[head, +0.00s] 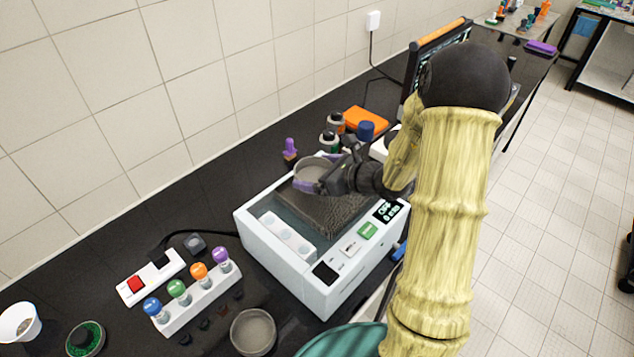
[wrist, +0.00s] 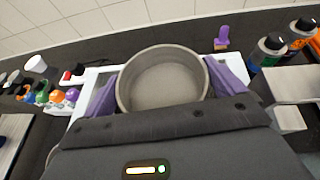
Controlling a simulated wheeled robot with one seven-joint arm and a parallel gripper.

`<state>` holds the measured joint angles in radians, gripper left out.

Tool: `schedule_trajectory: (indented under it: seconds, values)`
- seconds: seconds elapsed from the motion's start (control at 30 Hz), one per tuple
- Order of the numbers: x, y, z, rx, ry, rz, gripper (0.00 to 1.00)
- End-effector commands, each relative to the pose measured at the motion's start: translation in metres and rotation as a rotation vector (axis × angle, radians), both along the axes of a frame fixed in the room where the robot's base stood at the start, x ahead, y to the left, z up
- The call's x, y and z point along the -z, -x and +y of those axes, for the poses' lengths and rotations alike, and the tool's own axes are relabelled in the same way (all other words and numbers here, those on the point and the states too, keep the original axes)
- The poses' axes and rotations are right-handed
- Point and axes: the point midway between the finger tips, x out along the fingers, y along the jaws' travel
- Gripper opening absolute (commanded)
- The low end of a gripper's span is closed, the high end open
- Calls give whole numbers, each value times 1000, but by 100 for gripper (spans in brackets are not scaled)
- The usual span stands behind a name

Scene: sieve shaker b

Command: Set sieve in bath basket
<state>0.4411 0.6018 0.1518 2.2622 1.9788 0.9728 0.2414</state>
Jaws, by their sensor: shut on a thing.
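My gripper (head: 318,182) is shut on a round grey sieve (head: 310,169), with its purple fingers on either side of the rim. In the wrist view the sieve (wrist: 163,80) sits level between the fingers and looks empty. The bath (head: 290,270) is a white box with a display and a green button on its front. The dark mesh basket (head: 330,212) lies in the bath's right part. The sieve is over the back of the basket; I cannot tell whether it touches it. My wrist hides part of the basket.
Another grey round sieve or dish (head: 253,332) is on the black bench in front. A rack of colour-capped vials (head: 195,297) and a power strip with a red switch (head: 150,280) stand left of the bath. Bottles (head: 328,140) and a purple-topped object (head: 290,150) stand behind it.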

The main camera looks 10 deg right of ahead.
Motion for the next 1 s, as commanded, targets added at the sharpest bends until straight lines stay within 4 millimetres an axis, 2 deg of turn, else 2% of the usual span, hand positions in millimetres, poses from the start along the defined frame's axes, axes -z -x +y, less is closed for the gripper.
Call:
schedule_trajectory:
  seconds: [0.4,0.8,0.83,1.0]
  values:
    - [40,0,1,0,-1,2,69]
    - [45,0,0,0,0,0,69]
    - [44,0,0,0,0,0,98]
    - [43,0,0,0,0,0,100]
